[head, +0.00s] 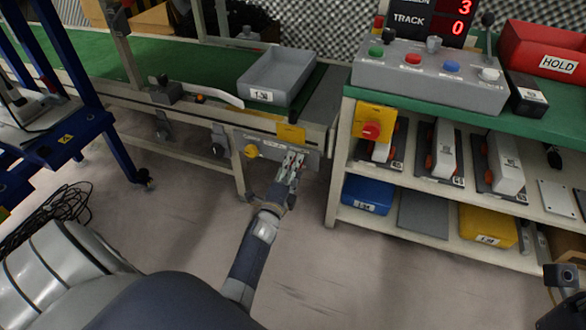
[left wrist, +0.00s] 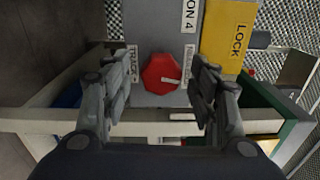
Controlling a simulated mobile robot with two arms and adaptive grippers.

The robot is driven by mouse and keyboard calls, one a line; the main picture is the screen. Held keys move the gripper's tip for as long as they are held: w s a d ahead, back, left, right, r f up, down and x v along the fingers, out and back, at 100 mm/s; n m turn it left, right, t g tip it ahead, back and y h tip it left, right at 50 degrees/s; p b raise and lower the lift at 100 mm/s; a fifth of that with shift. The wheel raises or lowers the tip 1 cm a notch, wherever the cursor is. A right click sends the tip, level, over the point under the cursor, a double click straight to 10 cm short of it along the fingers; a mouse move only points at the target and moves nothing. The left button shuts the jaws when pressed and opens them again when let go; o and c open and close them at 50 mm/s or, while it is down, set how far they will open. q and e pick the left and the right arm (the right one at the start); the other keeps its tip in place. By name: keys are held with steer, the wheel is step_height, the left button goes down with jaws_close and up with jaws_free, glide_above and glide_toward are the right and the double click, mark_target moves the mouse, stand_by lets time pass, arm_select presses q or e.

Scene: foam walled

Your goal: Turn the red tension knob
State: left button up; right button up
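The red tension knob (left wrist: 160,74) shows in the left wrist view as a red, many-sided knob on a grey panel. A white mark on it points to the right. My left gripper (head: 293,162) reaches the conveyor's front panel (head: 262,139) in the head view. In the left wrist view its two fingers stand apart, one on each side of the knob, with visible gaps; I cannot tell how far in front of it they are. In the head view the gripper covers the knob.
A yellow LOCK plate (left wrist: 226,36) is right of the knob. A yellow knob (head: 251,152) is left of the gripper. A grey bin (head: 281,78) sits on the conveyor above. A shelved bench with a red button (head: 371,131) stands to the right. Floor in front is clear.

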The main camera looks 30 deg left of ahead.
arm_select(q)
steer(key=v, duration=1.2)
stand_by(0.5)
